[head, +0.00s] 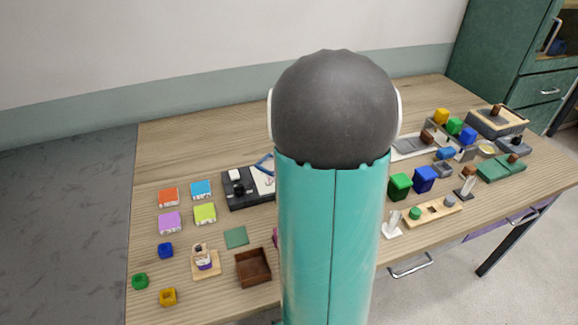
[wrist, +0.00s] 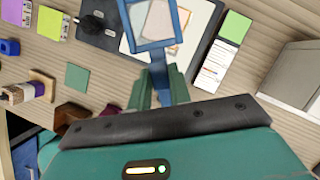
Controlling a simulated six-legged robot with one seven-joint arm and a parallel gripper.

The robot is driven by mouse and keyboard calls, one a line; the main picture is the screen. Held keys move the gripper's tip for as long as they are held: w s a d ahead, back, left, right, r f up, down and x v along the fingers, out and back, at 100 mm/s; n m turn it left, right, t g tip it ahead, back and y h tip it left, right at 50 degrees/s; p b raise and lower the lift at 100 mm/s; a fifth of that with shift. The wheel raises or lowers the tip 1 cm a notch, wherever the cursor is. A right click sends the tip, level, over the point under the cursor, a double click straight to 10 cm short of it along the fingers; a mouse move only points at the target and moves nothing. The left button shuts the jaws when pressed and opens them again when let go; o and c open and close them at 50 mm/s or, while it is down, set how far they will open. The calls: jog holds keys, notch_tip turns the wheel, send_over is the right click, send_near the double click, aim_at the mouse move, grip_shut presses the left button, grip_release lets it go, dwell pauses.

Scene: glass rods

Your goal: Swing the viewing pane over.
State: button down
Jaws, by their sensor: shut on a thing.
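The viewing pane is a clear panel in a blue frame (wrist: 155,47) with a blue handle. In the wrist view it lies over a white plate on a dark base (wrist: 98,36), with pale shapes seen through it. My gripper (wrist: 160,88) is shut on the blue handle, with a green finger on each side of it. In the head view part of the blue frame (head: 264,161) stands out above the dark base (head: 237,197), and my own arm hides my gripper and the rest of the pane. I cannot tell the pane's exact tilt.
A brown open box (head: 268,279), a flat green square (head: 236,237) and several coloured blocks stand at the left. More blocks and trays crowd the right. Bare wood lies behind the base.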

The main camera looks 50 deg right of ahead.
jog(key=shift+d+m, duration=0.2)
jog(key=shift+m, duration=0.2)
jog(key=c, duration=1.3)
grip_release()
jog(key=v, duration=1.3)
jog(key=shift+s+a+r, duration=0.1)
jog(key=shift+a+r, duration=0.05)
jog(key=shift+r, duration=0.25)
